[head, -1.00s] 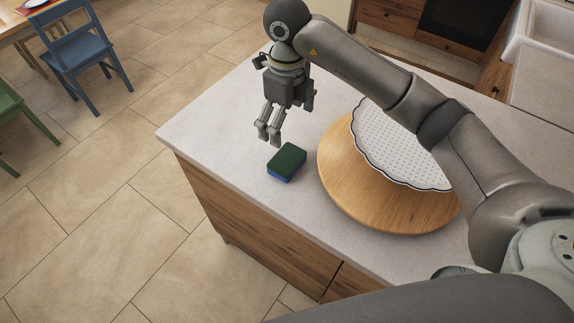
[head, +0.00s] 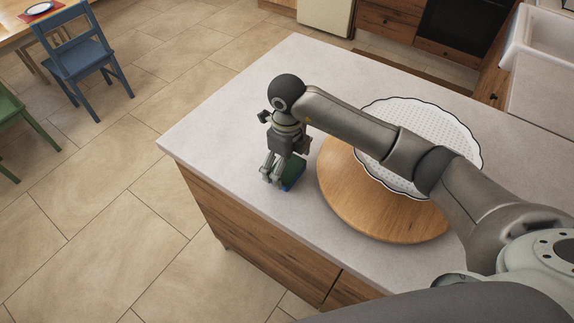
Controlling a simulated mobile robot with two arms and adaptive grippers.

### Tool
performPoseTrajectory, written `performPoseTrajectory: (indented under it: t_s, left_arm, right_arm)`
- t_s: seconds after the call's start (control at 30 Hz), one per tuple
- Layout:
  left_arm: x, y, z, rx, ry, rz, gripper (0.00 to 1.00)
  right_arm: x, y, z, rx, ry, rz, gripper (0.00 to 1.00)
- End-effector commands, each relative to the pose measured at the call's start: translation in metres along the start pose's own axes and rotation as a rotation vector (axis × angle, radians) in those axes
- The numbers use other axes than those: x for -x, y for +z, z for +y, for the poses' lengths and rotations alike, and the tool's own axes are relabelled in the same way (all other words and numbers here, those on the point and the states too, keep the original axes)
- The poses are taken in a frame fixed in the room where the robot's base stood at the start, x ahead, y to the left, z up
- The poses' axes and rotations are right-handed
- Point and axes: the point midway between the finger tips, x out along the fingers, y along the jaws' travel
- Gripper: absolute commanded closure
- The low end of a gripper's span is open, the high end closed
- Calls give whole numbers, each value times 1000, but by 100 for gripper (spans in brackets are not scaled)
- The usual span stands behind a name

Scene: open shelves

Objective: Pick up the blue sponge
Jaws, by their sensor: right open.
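The blue sponge (head: 293,174), with a dark green top layer, lies on the light countertop near its left front edge. My right gripper (head: 272,182) is lowered at the sponge, fingers pointing down, and hides much of its left part. The jaws are open. I cannot tell whether the fingers touch the sponge or stand around it. My left gripper is not in view.
A round wooden board (head: 345,205) with a scalloped white dotted plate (head: 420,125) on it is right of the sponge, partly under my right arm. The countertop (head: 225,125) is clear at left and back. A blue chair (head: 75,60) stands on the floor beyond.

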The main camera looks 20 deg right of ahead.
Motion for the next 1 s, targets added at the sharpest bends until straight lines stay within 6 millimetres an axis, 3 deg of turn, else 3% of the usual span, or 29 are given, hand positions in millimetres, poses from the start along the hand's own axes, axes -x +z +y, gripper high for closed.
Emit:
performPoseTrajectory:
  t_s: [0.13, 0.37, 0.6, 1.0]
  left_arm:
    - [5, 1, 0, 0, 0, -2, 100]
    - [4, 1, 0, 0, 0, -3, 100]
    - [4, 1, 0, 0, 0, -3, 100]
    - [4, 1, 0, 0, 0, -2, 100]
  right_arm:
    - [-13, 0, 0, -1, -1, 0, 0]
    - [-15, 0, -1, 0, -2, -1, 0]
    - [-15, 0, -1, 0, -2, -1, 24]
    - [-13, 0, -1, 0, -2, -2, 26]
